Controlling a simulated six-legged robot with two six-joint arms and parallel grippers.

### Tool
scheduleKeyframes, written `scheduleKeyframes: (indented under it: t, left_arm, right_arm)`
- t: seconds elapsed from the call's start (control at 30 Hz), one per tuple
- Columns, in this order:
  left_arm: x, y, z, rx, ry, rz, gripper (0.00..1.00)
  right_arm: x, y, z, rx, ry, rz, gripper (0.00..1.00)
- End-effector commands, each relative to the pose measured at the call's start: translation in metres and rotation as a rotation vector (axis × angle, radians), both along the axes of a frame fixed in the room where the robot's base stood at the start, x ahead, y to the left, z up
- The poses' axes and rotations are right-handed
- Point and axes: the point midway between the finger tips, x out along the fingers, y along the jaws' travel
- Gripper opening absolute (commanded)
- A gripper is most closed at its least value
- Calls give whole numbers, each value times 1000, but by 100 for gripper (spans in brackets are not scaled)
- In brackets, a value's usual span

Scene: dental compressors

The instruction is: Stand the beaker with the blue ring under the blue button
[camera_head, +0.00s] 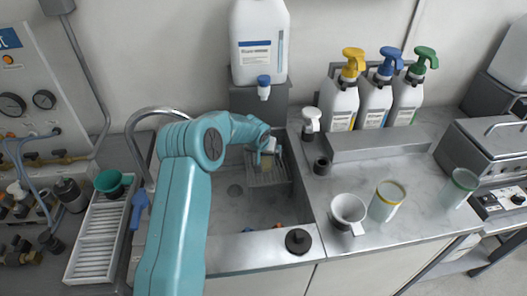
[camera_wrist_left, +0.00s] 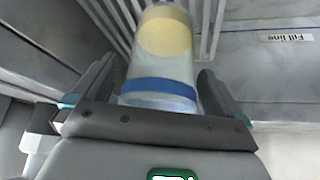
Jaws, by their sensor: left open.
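The beaker with the blue ring (camera_wrist_left: 160,60) is clear, with a pale yellowish disc at its far end. In the left wrist view it lies between the two fingers of my left gripper (camera_wrist_left: 154,82), which is open around it. In the head view this gripper (camera_head: 269,150) is low over the sink at the slatted rack (camera_head: 284,181), and hides most of the beaker. The blue pump head (camera_head: 391,61) tops the middle white bottle in the holder behind the right counter. A blue cap (camera_head: 263,80) also tops the spout of the large white canister (camera_head: 259,40). My right gripper is not in view.
On the right counter stand a white cup (camera_head: 348,211), a yellow-ringed beaker (camera_head: 386,202) and a green-ringed beaker (camera_head: 458,189). A grey ledge (camera_head: 378,143) lies before the yellow-, blue- and green-topped bottles. A curved tap (camera_head: 137,120) rises left of the sink.

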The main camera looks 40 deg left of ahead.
Motion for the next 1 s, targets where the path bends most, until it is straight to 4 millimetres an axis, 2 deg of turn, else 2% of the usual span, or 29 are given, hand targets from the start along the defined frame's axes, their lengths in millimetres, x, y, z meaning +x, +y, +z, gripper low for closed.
scheduleKeyframes:
  t: [0.1,0.17,0.4,0.6,0.73,1.0]
  left_arm:
    - [-1,0,7,0,-1,0,100]
    - [-4,-2,13,1,-3,0,100]
    - [-29,-16,61,2,-5,-1,100]
    - [-46,-25,94,1,-3,0,100]
    - [-51,-28,104,0,-1,0,100]
    - [-53,-29,107,0,1,0,100]
  right_arm:
    - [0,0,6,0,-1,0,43]
    - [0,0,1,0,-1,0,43]
    - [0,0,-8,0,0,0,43]
    - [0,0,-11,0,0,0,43]
    - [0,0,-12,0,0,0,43]
    - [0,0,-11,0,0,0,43]
